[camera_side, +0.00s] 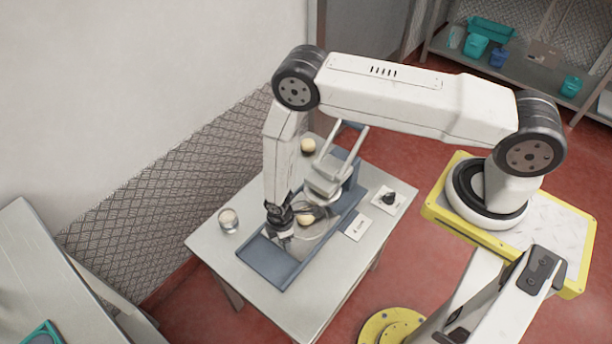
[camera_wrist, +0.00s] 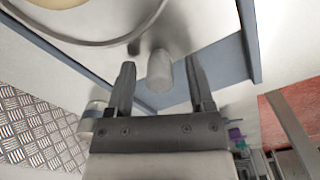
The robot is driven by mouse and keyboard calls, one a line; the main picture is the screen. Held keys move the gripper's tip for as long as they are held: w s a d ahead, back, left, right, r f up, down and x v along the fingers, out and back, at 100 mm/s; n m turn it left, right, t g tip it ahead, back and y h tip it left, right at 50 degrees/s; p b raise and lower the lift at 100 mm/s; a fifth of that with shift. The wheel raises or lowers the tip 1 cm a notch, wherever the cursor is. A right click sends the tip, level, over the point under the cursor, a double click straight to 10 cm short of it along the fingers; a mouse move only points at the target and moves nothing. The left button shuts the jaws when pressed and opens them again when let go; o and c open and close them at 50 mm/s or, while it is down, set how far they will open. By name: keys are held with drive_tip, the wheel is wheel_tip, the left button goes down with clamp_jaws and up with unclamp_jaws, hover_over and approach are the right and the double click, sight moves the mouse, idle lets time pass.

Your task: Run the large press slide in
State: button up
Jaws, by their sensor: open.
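The press has a long blue-grey base (camera_side: 268,260) on the table, with a grey upper block (camera_side: 328,178) and two pale lever arms above it. A metal ring (camera_side: 322,232) around a pale yellow round piece (camera_side: 306,220) sits in the base, partly hidden by my arm. The wrist view shows the ring (camera_wrist: 100,43) large at the top left. A pale rounded knob (camera_wrist: 160,72) stands between the fingers of my gripper (camera_wrist: 158,82), with a gap on both sides. My gripper (camera_side: 285,238) is open, low over the base. The knob is hidden in the side view.
A glass jar (camera_side: 229,221) stands left of the base. Another yellow-topped round thing (camera_side: 308,146) is behind it. A white card (camera_side: 358,227) and a dark knob on a white plate (camera_side: 388,198) lie to the right. The table's front corner (camera_side: 310,325) is clear.

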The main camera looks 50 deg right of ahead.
drive_tip(key=shift+f, duration=0.3)
clamp_jaws()
idle(1.4)
